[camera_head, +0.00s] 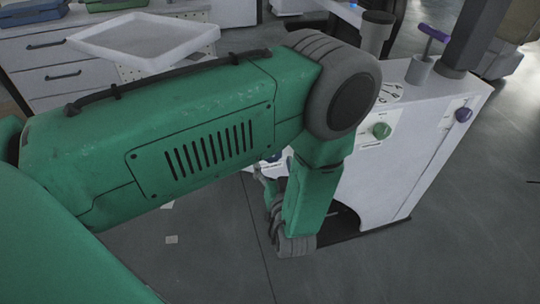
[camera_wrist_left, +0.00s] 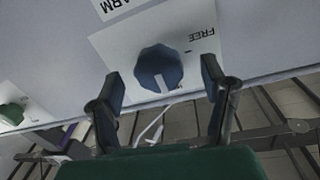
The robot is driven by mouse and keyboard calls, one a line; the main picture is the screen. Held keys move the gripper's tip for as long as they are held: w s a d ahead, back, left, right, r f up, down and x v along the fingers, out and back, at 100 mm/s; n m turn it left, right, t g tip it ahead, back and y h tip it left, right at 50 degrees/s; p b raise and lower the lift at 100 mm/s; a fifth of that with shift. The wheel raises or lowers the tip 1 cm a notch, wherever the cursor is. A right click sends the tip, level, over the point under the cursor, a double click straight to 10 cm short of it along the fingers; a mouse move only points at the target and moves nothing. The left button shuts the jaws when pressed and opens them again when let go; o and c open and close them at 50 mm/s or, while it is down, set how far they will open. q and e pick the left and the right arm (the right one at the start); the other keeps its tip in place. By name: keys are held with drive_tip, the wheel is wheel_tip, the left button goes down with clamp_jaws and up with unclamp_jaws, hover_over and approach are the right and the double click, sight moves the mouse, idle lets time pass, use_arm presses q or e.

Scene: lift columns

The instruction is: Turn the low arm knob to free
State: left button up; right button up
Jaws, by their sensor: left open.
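In the left wrist view, a dark blue knob (camera_wrist_left: 158,68) sits on a white plate marked FREE, beside a label that reads ARM. Its white pointer line points toward the bottom of that view, away from the word FREE at the upper right. My left gripper (camera_wrist_left: 163,77) is open, with one finger on each side of the knob and visible gaps to it. In the head view, my green arm hides most of this gripper (camera_head: 266,178) and the panel face near it. My right gripper is not in view.
A green knob (camera_wrist_left: 12,113) is on the panel at the left of the wrist view. In the head view, the white cabinet (camera_head: 400,180) carries a green knob (camera_head: 381,130) and a blue knob (camera_head: 463,114). A white tray (camera_head: 145,38) stands behind my arm.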

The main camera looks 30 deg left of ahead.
sight(273, 158)
use_arm(q)
drive_tip(key=shift+w+a+r, duration=0.1)
drive_tip(key=shift+w+r, duration=0.05)
drive_tip(key=shift+w, duration=0.4)
drive_tip(key=shift+w+r, duration=0.1)
drive_tip(key=shift+w, duration=0.45)
drive_tip(key=shift+w+a, duration=0.1)
drive_tip(key=shift+a, duration=0.15)
drive_tip(key=shift+a+f, duration=0.15)
drive_tip(key=shift+a, duration=0.4)
drive_tip(key=shift+a+f, duration=0.15)
drive_tip(key=shift+a, duration=0.35)
drive_tip(key=c, duration=0.6)
drive_tip(key=shift+d, duration=0.15)
drive_tip(key=c, duration=0.6)
drive_tip(key=shift+o, duration=0.2)
drive_tip(key=shift+w+d+r, duration=0.1)
drive_tip(key=shift+d, duration=0.35)
drive_tip(key=shift+a, duration=0.1)
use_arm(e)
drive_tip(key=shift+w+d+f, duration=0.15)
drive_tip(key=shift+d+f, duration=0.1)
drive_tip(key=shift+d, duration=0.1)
use_arm(q)
drive_tip(key=shift+a, duration=0.1)
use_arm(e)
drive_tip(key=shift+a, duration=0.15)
